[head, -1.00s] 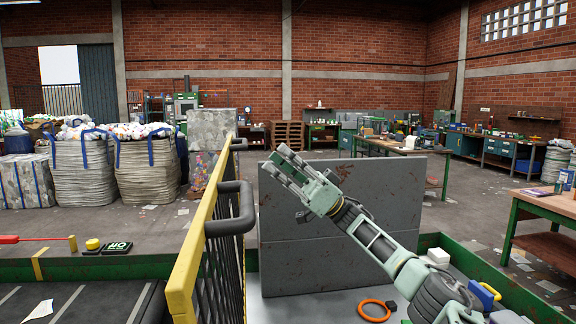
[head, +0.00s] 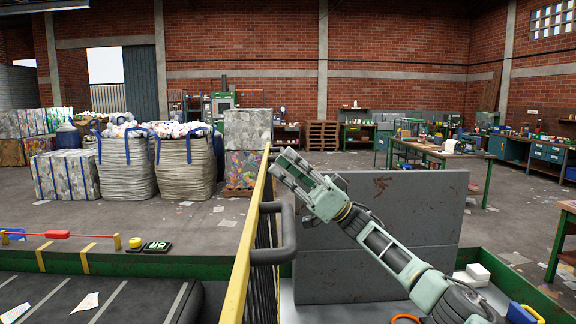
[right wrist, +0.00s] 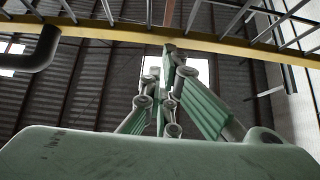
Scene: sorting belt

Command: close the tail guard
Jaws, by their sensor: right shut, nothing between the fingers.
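The tail guard (head: 238,290) is a barred gate with a yellow frame, seen nearly edge-on, running away from me beside the belt's right end. A black bent handle (head: 285,240) sticks out on its right side. My right gripper (head: 281,163) is shut and empty, raised near the guard's far end, just right of its yellow rail in the picture; I cannot tell if they touch. In the right wrist view the gripper's fingers (right wrist: 172,80) point up toward the yellow rail (right wrist: 215,44), with the black handle (right wrist: 32,58) at the left. My left gripper is not in view.
A grey panel (head: 385,262) stands behind my right arm. The dark belt (head: 130,300) lies at the lower left, with a red bar (head: 58,234) and a yellow button (head: 135,243) along its far edge. White bulk bags (head: 187,165) stand beyond on open floor.

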